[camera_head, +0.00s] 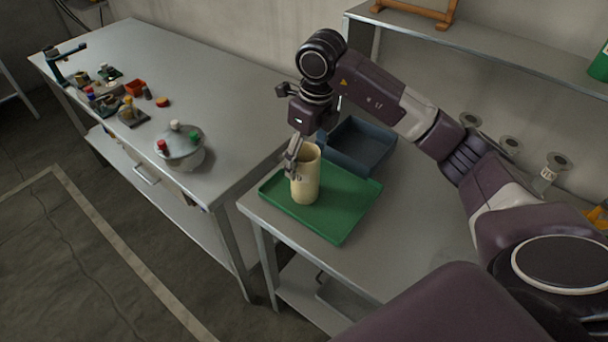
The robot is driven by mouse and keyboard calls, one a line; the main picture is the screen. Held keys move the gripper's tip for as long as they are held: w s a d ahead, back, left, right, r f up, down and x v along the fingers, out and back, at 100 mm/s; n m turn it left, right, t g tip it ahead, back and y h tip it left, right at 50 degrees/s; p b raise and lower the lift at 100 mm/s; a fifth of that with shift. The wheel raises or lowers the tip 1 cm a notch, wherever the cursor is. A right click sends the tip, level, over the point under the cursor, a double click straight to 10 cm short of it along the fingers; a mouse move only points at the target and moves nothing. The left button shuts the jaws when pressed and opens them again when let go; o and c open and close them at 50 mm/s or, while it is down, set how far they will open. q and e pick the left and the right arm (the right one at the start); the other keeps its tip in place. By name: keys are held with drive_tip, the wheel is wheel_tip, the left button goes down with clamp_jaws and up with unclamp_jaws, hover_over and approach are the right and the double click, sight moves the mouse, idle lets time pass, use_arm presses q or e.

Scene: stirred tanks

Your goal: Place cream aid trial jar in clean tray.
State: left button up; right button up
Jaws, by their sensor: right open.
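A tall cream jar (307,179) stands upright in the green tray (345,211), near the tray's left side. The green tray lies flat on the grey table. My right gripper (294,163) points down at the jar's upper left side, with its visible finger close against the jar. The gripper is open. Part of it is hidden by the jar, and I cannot tell whether it touches. A dark blue-grey tray (378,139) sits behind the green one and looks empty in its visible part. No label marks either tray as clean. My left gripper is out of view.
Clear round-topped vessels (510,145) stand along the wall at right, under a shelf (480,45).

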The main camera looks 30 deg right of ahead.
drive_tip(key=r, duration=0.4)
drive_tip(key=shift+s+d+r+b, duration=0.15)
drive_tip(key=shift+s+b, duration=0.1)
drive_tip(key=shift+b, duration=0.15)
drive_tip(key=shift+r, duration=0.1)
